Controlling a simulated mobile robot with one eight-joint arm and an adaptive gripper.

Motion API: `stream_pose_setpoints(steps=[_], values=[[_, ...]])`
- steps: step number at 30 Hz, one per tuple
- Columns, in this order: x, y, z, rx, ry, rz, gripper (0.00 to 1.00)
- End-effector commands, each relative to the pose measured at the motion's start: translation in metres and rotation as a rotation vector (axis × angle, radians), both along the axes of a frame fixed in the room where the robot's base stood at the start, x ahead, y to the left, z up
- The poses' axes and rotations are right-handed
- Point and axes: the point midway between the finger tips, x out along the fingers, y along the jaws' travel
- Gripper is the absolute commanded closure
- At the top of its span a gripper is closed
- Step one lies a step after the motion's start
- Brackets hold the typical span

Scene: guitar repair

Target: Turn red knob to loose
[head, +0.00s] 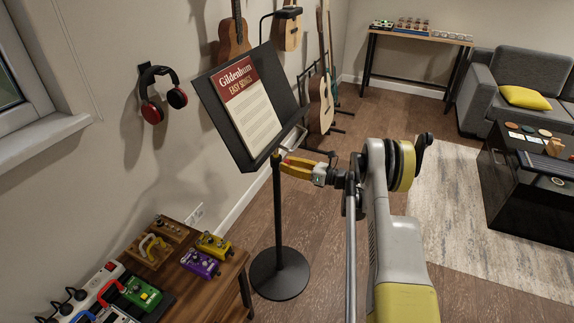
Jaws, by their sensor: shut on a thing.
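A black music stand (278,215) stands upright on the wood floor in the middle of the head view. Its tilted desk (214,100) holds a red and cream song sheet (243,97). My gripper (284,166), with yellow fingers, reaches from the right to the stand's neck, just below the desk. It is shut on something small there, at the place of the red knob. The knob is hidden between the fingers, so its angle cannot be told.
A wooden side table (215,275) with pedals, including a purple one (200,263), stands front left. Red and black headphones (160,95) hang on the wall. Guitars (322,100) stand behind the music stand. Open floor (335,215) and a rug (455,220) lie to the right.

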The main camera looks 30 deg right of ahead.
Motion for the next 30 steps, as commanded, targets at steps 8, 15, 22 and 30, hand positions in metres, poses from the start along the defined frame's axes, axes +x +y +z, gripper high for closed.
stream_pose_setpoints(steps=[8, 15, 22, 30], values=[[-0.0001, 0.0002, -0.0002, -0.15, -0.117, 0.0, 0.99], [-0.0002, 0.0003, -0.0001, -0.329, -0.256, 0.0, 0.99], [-0.0003, 0.0004, -0.0002, -0.502, -0.391, 0.0, 0.99], [-0.0004, 0.0005, -0.0002, -0.703, -0.549, 0.0, 0.99]])
